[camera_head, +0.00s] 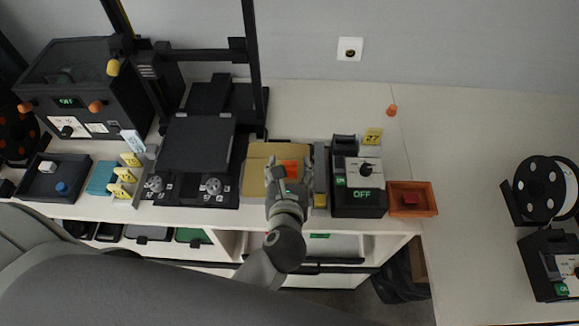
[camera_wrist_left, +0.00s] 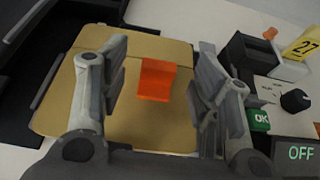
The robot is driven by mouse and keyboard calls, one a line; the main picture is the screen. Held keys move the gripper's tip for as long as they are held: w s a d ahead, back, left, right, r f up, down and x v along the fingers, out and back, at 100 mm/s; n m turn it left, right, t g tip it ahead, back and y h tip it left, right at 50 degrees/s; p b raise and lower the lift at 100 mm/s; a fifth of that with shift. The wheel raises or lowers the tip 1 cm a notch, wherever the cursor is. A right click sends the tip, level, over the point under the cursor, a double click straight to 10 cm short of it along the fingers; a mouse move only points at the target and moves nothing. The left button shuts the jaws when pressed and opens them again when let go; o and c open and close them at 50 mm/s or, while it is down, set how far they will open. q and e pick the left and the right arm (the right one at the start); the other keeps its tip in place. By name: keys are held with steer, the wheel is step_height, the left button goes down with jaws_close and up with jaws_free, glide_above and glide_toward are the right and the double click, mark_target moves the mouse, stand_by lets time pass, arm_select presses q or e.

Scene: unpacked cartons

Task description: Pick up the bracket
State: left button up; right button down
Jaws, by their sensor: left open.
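The bracket (camera_wrist_left: 155,80) is a small orange part lying on a tan cardboard pad (camera_wrist_left: 100,120) in the left wrist view. In the head view the bracket (camera_head: 289,168) shows between the fingers, partly covered by them. My left gripper (camera_head: 289,172) is open above the pad. In the left wrist view its two fingers (camera_wrist_left: 158,85) stand on either side of the bracket, with gaps between. I cannot tell how far above it the fingertips are. My right gripper is not in view.
A black control box (camera_head: 358,200) stands right of the pad, then an orange tray (camera_head: 427,200) with a red part. A black 3D printer (camera_head: 195,145) stands to the left. Yellow numbered tags (camera_head: 372,136) stand nearby. The bench at right is mostly clear.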

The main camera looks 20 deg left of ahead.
arm_select(q)
steer(key=shift+w+a+f, duration=0.2)
steer(key=shift+w+f, duration=0.1)
steer(key=shift+w, duration=0.3)
steer(key=shift+w+a+f, duration=0.1)
steer(key=shift+w+f, duration=0.1)
steer(key=shift+w, duration=0.25)
steer(key=shift+s+r, duration=0.1)
steer(key=shift+c, duration=1)
steer(key=c, duration=0.6)
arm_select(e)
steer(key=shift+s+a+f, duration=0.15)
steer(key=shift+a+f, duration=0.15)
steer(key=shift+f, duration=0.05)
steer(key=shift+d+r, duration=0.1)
